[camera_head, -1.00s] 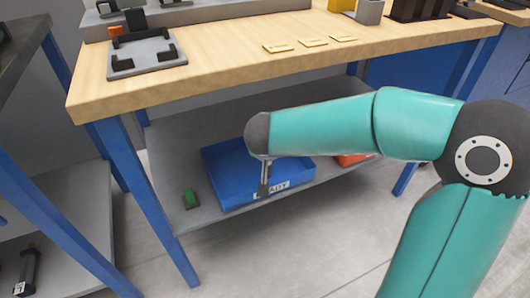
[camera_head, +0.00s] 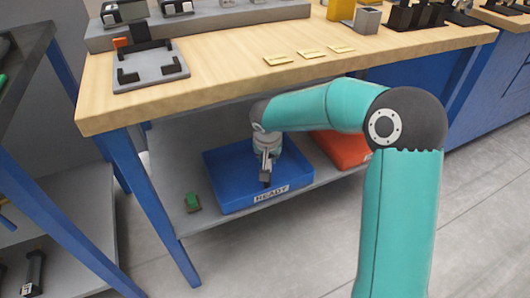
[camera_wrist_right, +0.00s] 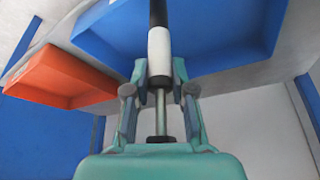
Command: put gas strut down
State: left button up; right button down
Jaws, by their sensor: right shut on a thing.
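The gas strut shows in the right wrist view, with a white band (camera_wrist_right: 159,48), a dark tube above it and a thin metal rod below. My right gripper (camera_wrist_right: 160,92) is shut on it. In the head view my right gripper (camera_head: 266,170) points down over the blue tray labelled READY (camera_head: 228,202) on the lower shelf. The strut is hard to tell from the dark fingers there. I cannot tell whether it touches the tray floor. The tray also shows in the right wrist view (camera_wrist_right: 262,40), behind the strut's upper end. My left gripper is not in view.
The wooden bench top (camera_head: 225,85) overhangs the shelf, and a blue leg (camera_head: 150,195) stands at the left. Bare grey shelf lies left of the tray.

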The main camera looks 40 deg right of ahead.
jog(key=shift+f+b, duration=0.25)
jog(key=shift+b, duration=0.15)
jog(key=c, duration=1.4)
grip_release()
jog(key=shift+f, duration=0.2)
jog(key=o, duration=0.4)
jog(key=shift+r, duration=0.2)
